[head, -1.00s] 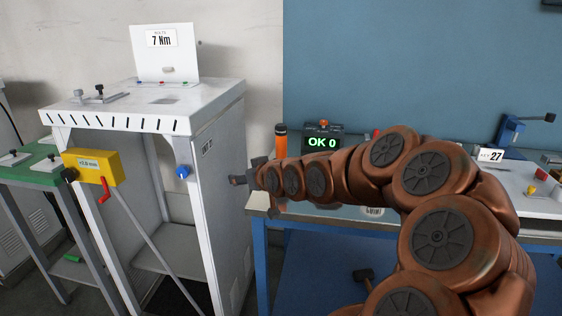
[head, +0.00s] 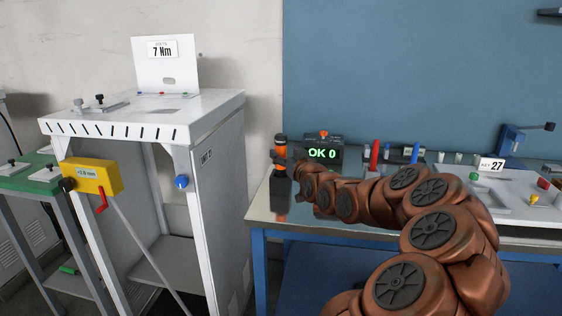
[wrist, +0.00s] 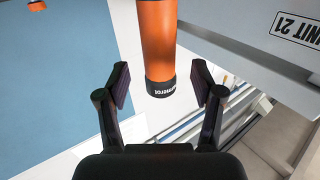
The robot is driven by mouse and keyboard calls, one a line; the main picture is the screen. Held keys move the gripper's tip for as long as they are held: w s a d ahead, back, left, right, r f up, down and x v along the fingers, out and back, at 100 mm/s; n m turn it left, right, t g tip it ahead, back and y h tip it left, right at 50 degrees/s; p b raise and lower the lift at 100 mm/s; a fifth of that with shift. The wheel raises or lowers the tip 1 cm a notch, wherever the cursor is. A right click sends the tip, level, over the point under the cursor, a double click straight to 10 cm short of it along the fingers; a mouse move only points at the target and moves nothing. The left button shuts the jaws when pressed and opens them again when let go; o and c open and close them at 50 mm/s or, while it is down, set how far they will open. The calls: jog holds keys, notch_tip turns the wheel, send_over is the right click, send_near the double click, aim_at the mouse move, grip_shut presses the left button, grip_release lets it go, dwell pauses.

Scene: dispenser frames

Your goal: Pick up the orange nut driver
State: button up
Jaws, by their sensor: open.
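The orange nut driver (head: 280,152) stands upright at the left end of the blue-framed bench, beside the OK 0 display. In the head view my gripper (head: 288,168) is right at it and hides part of it. In the wrist view the driver's orange handle (wrist: 157,38) with a black lettered end band shows ahead, in line with the gap between my open fingers (wrist: 161,76). Clear gaps show on both sides of it. I see no finger touching it, and its depth relative to the fingertips is hard to tell.
The OK 0 display box (head: 323,153) stands close to the right of the driver. Red (head: 375,154) and blue (head: 415,153) upright items stand further right. The white 7 Nm cabinet (head: 217,170) is to the left. The bench's left front surface is mostly bare.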

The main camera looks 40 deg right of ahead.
aim_at(283, 153)
jog(key=shift+f+p+x, duration=0.15)
jog(key=shift+p+x, duration=0.1)
jog(key=shift+x, duration=0.75)
jog(key=shift+f+p+x, duration=0.15)
jog(key=shift+p+x, duration=0.05)
jog(key=shift+x, duration=0.85)
grip_shut()
